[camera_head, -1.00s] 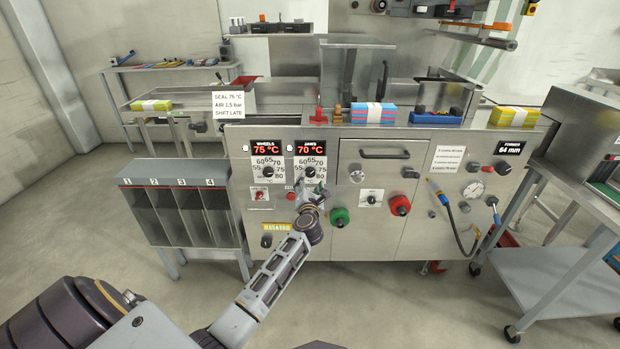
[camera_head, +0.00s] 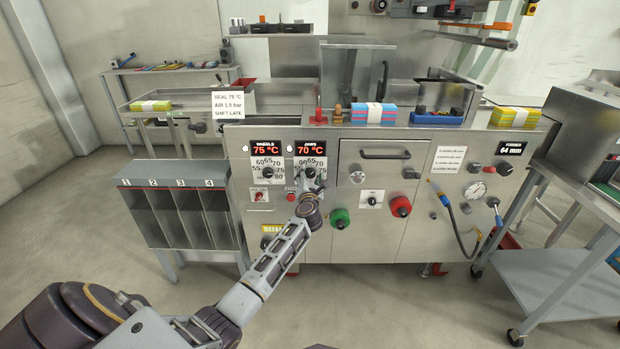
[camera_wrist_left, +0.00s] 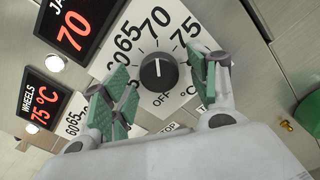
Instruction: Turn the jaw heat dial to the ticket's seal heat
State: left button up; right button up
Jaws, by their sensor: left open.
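The ticket (camera_head: 228,103) reads SEAL 75 °C, AIR 1.5 bar, SHIFT LATE. The jaw heat dial (camera_head: 310,172) is a black knob under the JAWS display (camera_head: 311,149), which shows 70 °C. In the left wrist view the dial (camera_wrist_left: 159,72) has its white mark pointing up toward 70, with 75 to its right. My left gripper (camera_head: 316,184) is at the panel, just in front of this dial and partly covering its scale. In the wrist view its green-padded fingers (camera_wrist_left: 163,85) are open, one on each side of the dial, with gaps showing. My right gripper is not in view.
The wheels dial (camera_head: 268,172) and its 75 °C display are close on the left. A red button (camera_head: 291,197) sits below the dials. Green (camera_head: 339,218) and red (camera_head: 400,206) knobs stick out lower right. A four-slot rack (camera_head: 175,183) stands at left.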

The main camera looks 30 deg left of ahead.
pick_arm(q)
jog(key=c, duration=0.9)
jog(key=shift+c, duration=0.6)
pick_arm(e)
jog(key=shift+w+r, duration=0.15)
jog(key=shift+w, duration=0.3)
